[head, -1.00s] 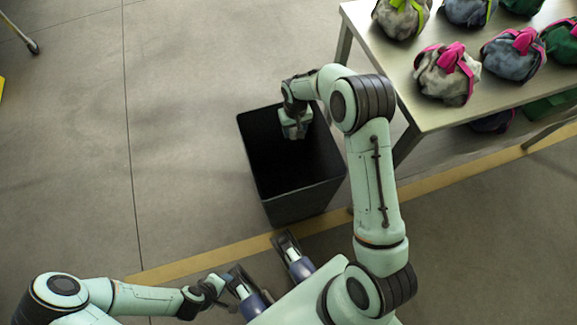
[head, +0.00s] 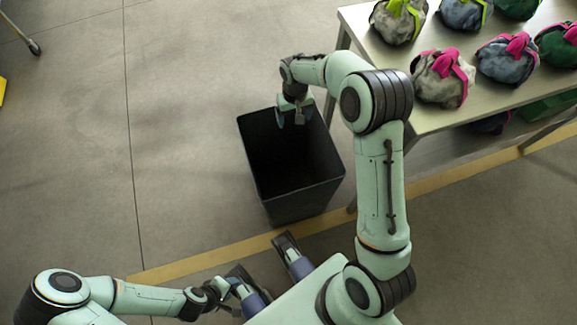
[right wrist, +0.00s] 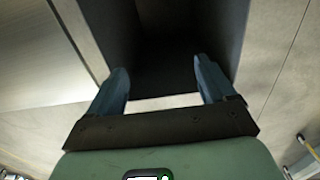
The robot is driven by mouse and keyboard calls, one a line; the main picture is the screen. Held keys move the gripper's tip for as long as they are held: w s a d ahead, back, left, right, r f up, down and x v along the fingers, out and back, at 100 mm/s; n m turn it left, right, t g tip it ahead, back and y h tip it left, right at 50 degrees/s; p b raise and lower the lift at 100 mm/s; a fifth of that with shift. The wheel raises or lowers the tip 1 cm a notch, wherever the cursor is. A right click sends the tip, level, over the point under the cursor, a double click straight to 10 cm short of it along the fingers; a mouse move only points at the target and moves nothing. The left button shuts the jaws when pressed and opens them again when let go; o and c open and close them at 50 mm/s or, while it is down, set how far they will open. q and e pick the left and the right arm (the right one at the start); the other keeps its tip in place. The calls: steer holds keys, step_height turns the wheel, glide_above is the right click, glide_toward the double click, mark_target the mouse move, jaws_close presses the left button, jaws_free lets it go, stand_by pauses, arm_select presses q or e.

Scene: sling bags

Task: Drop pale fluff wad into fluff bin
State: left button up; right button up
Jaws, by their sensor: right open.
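The fluff bin (head: 290,200) is a tall black open-topped box on the floor in the middle of the head view. My right gripper (head: 293,122) is over the bin's far part. In the right wrist view my right gripper (right wrist: 163,78) has its two blue fingers spread wide, with nothing between them, and the dark bin interior (right wrist: 175,55) shows beyond. I see no pale fluff wad in either view; the bottom of the bin is too dark to make out. My left gripper (head: 228,287) is low at the left, partly hidden, and its jaws are unclear.
A table (head: 455,118) at the upper right holds several sling bags, among them a grey one with pink trim (head: 440,80). Its edge is close to my right arm. A yellow floor stripe (head: 185,267) runs in front of the bin.

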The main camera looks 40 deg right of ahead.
steer(key=shift+r+p, duration=0.3)
steer(key=shift+r, duration=2)
